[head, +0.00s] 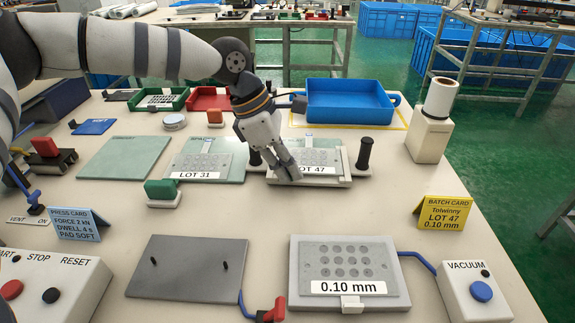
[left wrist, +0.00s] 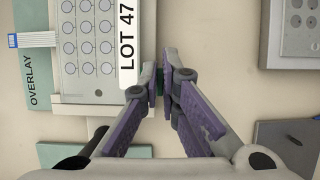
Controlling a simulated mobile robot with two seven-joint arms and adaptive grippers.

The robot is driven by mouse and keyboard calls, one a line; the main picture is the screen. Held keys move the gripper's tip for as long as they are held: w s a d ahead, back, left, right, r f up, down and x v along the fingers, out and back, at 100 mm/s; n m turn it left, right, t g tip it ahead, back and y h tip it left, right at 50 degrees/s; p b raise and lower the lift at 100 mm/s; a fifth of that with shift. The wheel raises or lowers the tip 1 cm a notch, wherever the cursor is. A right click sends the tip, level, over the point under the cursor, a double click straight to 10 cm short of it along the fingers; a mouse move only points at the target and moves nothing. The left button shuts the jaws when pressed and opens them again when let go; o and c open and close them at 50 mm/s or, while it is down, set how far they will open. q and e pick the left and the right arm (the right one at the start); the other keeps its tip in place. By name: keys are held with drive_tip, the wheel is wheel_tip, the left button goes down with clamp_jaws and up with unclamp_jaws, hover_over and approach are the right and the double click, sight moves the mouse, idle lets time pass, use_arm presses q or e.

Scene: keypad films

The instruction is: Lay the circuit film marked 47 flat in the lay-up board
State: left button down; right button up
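The circuit film marked LOT 47 (head: 322,158) lies on a pale carrier in the middle of the table. Its printed circles and label also show in the left wrist view (left wrist: 88,42). My left gripper (head: 291,174) is at the near left part of the film, by the label's left end. My right gripper is not in view.
A similar LOT 31 film (head: 205,161) lies left of LOT 47. A dark plate with two pins (head: 190,283) is at front left. A yellow batch card (head: 446,213) reads LOT 47, 0.10 mm. A vacuum box (head: 478,293) stands at front right.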

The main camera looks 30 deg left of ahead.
use_arm(q)
drive_tip(key=shift+f, duration=0.4)
drive_tip(key=c, duration=1.7)
unclamp_jaws()
drive_tip(key=shift+r, duration=0.1)
drive_tip(key=v, duration=1.2)
drive_tip(key=shift+s, duration=0.1)
